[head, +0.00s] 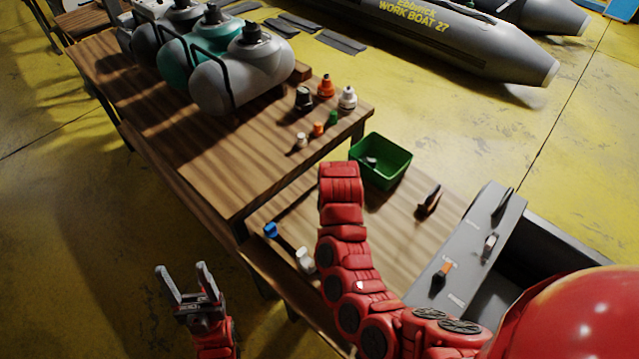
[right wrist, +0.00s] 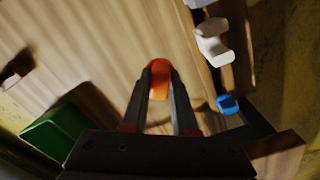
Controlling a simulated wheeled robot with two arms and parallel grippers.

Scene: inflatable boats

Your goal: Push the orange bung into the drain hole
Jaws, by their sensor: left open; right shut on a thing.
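An orange bung (right wrist: 159,84) is between the fingertips of my right gripper (right wrist: 160,70) in the right wrist view. That gripper is shut on it, over a wooden surface. In the head view my right forearm hides the gripper and this bung. Another, larger orange bung (head: 326,86) and a small orange one (head: 318,129) stand on the upper bench. My left gripper (head: 186,271) is open and empty over the floor, left of the lower bench. I cannot make out a drain hole in either view.
Grey and teal tanks (head: 262,72) stand on the upper bench (head: 240,180). A green bin (head: 383,163), a blue bung (head: 271,230) and a white fitting (head: 305,260) are on the lower bench. A grey panel (head: 455,255) stands right; a grey boat (head: 420,35) lies behind.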

